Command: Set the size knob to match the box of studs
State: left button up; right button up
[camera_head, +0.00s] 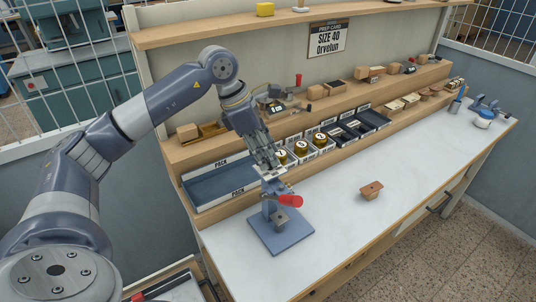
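A blue press (277,226) with a red handle (291,201) stands on the white bench top at its near left. I cannot make out which part is the size knob or which container is the box of studs. My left gripper (268,172) points down just above the press, beside the brass pieces; its finger gap is too small to judge. My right gripper is out of view.
A blue tray (217,184) marked "PACK" lies left of the bins. Dark open trays (357,130) stand right of the brass pieces. A small brown block (371,190) sits on the bench. The bench's front middle and right are mostly clear. Shelves rise behind.

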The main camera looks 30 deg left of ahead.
pick_arm(q)
jog(key=v, duration=1)
jog(key=shift+r, duration=0.4)
jog(key=shift+s+f, duration=0.1)
jog(key=shift+f, duration=0.05)
